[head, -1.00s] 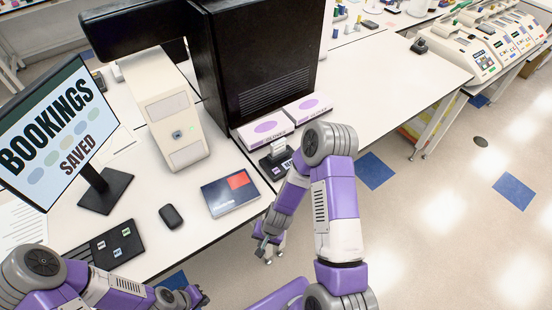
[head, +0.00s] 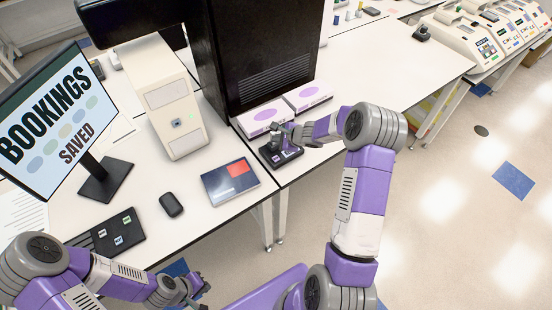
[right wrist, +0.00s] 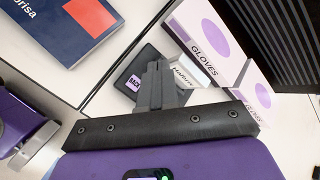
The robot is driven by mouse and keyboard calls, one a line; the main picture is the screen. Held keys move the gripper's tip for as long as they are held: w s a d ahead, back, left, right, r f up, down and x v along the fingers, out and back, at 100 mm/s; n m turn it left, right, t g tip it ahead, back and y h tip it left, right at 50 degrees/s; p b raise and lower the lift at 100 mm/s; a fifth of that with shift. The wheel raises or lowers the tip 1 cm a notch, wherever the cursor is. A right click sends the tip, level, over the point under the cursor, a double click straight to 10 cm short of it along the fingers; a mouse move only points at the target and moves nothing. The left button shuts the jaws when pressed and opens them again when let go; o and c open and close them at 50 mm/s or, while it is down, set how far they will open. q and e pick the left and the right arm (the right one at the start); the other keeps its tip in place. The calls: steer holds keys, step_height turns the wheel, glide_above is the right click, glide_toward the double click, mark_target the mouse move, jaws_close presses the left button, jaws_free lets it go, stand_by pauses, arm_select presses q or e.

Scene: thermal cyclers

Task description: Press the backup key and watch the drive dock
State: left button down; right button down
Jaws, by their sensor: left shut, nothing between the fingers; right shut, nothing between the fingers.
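The drive dock (head: 291,157) is a small black base on the bench in front of the glove boxes; it also shows in the right wrist view (right wrist: 146,61). A pale upright block with printed lettering (right wrist: 184,72) stands on it. A pale key with dark letters starting "BACK" (right wrist: 132,84) shows beside my fingers, partly hidden. My right gripper (head: 284,133) is shut and empty, its fingertips over the dock next to that key; I cannot tell whether they touch anything. My left gripper (head: 198,288) is shut and empty, low at the front, away from the dock.
Two glove boxes (head: 262,117) stand right behind the dock, before a tall black cabinet (head: 262,60). A blue and red booklet (head: 228,186), a mouse (head: 171,204), a black key pad (head: 120,232) and a screen reading "BOOKINGS SAVED" (head: 55,120) are to the left.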

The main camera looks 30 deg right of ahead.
steer(key=shift+f, duration=0.2)
steer(key=b, duration=0.7)
glide_above(278, 160)
step_height(278, 160, down, 8)
steer(key=shift+a+r, duration=0.1)
steer(key=shift+r, duration=0.1)
steer(key=shift+f+b, duration=0.45)
steer(key=shift+f, duration=0.05)
stand_by(1.1)
steer(key=shift+f+b, duration=0.4)
steer(key=shift+b, duration=0.25)
steer(key=shift+f+b, duration=0.4)
steer(key=shift+b, duration=0.1)
stand_by(0.4)
steer(key=shift+r, duration=0.15)
steer(key=shift+r+p, duration=0.5)
steer(key=shift+r, duration=0.2)
